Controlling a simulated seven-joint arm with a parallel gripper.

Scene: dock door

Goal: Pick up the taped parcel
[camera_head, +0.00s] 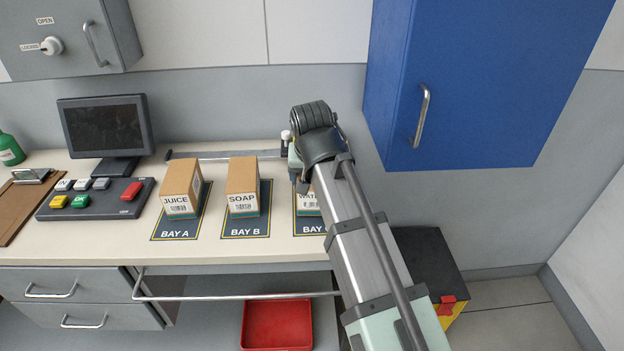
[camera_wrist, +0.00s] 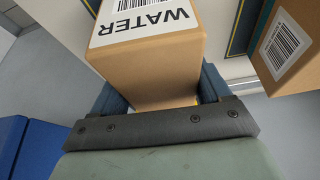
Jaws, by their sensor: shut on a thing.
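Three brown cartons stand in a row on the counter: JUICE (camera_head: 180,190), SOAP (camera_head: 242,188) and WATER (camera_head: 309,203), which my arm mostly hides. I cannot make out which one the task calls the taped parcel. In the wrist view, my gripper (camera_wrist: 162,92) is shut on the WATER carton (camera_wrist: 150,62), with one finger at each side. My fingers are hidden in the head view, and I cannot tell whether the WATER carton touches its mat. Another carton (camera_wrist: 283,55) with a barcode is at the right in the wrist view.
Mats marked BAY A (camera_head: 174,234), BAY B (camera_head: 245,231) and a third lie under the cartons. A button panel (camera_head: 95,198) and monitor (camera_head: 105,128) are at left. A blue cabinet (camera_head: 480,80) hangs at right. A red tray (camera_head: 277,325) is below the counter.

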